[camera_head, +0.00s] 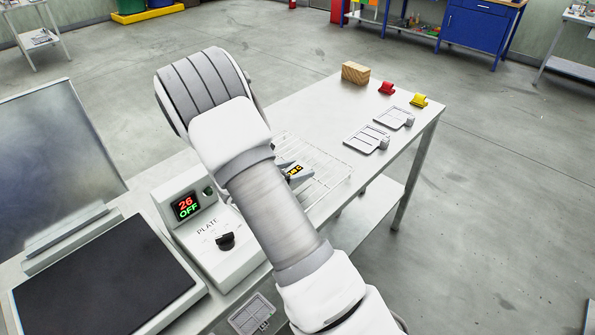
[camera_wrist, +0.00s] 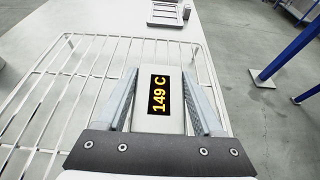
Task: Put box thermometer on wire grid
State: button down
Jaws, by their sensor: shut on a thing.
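The box thermometer (camera_wrist: 159,97) is a small light box with a black display reading 149 C in yellow. My gripper (camera_wrist: 160,88) is shut on it, one finger on each side. In the head view, the thermometer's display (camera_head: 294,170) shows just right of my arm, which hides most of my gripper. The wire grid (camera_head: 328,174) lies on the white table, partly behind my arm. In the wrist view, the grid (camera_wrist: 62,76) spreads under and around the thermometer. I cannot tell whether the thermometer touches the wires or is held above them.
A plate unit (camera_head: 205,240) with a 26 OFF display and knob stands left of my arm, beside a dark plate (camera_head: 105,285). Two grey hinged pieces (camera_head: 367,139), a wooden block (camera_head: 355,72), and red (camera_head: 386,88) and yellow (camera_head: 419,100) pieces lie toward the table's far end.

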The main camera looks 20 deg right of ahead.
jog(key=shift+f, duration=0.2)
jog(key=shift+f, duration=0.15)
jog(key=shift+c, duration=0.2)
grip_release()
